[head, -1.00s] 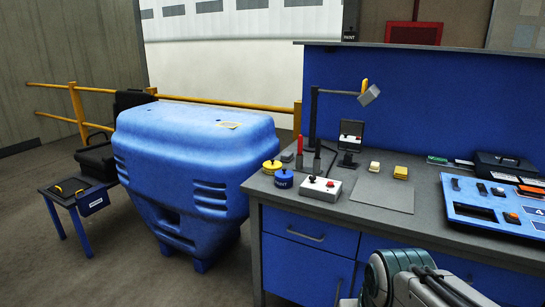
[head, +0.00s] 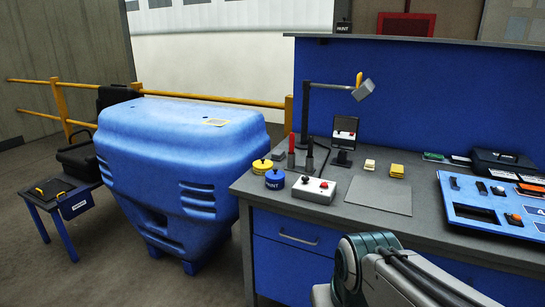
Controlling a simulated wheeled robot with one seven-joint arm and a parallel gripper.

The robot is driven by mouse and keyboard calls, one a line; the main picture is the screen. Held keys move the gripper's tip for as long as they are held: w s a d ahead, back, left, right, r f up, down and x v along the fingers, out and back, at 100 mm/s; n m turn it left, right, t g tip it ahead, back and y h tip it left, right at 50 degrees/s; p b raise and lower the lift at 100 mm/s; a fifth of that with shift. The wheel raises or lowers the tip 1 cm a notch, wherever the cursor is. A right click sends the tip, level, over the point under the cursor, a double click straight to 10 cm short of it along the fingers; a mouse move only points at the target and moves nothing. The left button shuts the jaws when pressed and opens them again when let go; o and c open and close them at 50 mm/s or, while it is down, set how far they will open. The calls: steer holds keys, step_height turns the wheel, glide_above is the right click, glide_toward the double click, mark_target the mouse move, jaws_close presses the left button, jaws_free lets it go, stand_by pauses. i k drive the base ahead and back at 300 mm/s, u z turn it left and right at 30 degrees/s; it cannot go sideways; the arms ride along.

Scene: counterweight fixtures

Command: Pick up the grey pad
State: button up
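A flat, thin grey square (head: 379,195) lies on the worktop near its front edge, with nothing on it. A small dark grey block (head: 279,154) sits farther back at the left of the worktop. I cannot tell from the picture which of these two is the grey pad. My arm shows at the bottom, in front of the desk, as a grey and teal link. My gripper is outside the picture.
A big blue machine (head: 180,150) stands left.

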mark_target(278, 155)
steer(key=u, duration=0.4)
steer(key=k, duration=1.1)
steer(key=u, duration=0.85)
steer(key=i, duration=3.2)
steer(key=z, duration=1.15)
steer(key=i, duration=0.85)
steer(key=z, duration=1.45)
steer(key=i, duration=0.55)
steer(key=z, duration=0.4)
